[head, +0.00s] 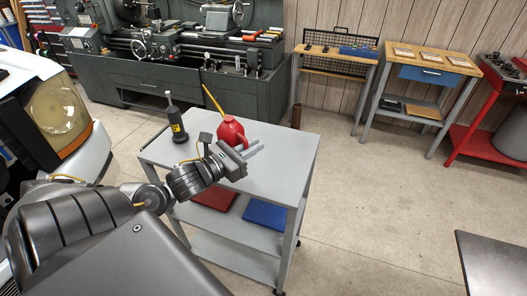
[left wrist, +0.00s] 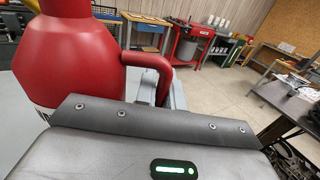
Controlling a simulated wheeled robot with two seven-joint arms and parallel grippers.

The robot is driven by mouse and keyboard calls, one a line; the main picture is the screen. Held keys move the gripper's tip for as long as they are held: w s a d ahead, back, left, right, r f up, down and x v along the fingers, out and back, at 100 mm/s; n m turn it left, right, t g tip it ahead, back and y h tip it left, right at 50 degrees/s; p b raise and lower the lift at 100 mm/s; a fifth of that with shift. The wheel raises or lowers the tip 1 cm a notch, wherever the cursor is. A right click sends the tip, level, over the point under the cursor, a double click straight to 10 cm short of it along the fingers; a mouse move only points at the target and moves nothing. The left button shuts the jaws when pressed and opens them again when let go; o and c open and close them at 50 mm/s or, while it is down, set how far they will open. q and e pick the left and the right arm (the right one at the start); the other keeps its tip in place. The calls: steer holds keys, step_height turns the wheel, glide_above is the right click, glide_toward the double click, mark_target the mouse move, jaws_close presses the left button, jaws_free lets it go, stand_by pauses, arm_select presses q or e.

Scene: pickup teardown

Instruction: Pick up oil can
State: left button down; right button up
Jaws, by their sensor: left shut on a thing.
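The red oil can (head: 229,130) with a long yellow spout stands upright at the top of the grey cart (head: 283,158). My left gripper (head: 252,148) is at the near right side of the can, shut on its handle. In the left wrist view the oil can (left wrist: 70,60) fills the left side, and its looped handle runs down to my fingers (left wrist: 162,92). The lower end of the handle is hidden behind the gripper body. I cannot tell whether the can's base touches the cart top. My right gripper is not in view.
A black bottle (head: 177,124) with a yellow label stands on the cart, left of the can. A vehicle front (head: 60,120) is at the left. A lathe stands behind.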

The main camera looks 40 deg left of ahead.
arm_select(q)
steer(key=s+p, duration=0.1)
steer(key=s+r+p, duration=0.1)
steer(key=s, duration=0.1)
steer(key=s+r+p, duration=0.1)
steer(key=shift+s+d+r, duration=0.15)
steer(key=shift+s+d, duration=0.1)
steer(key=shift+s, duration=0.15)
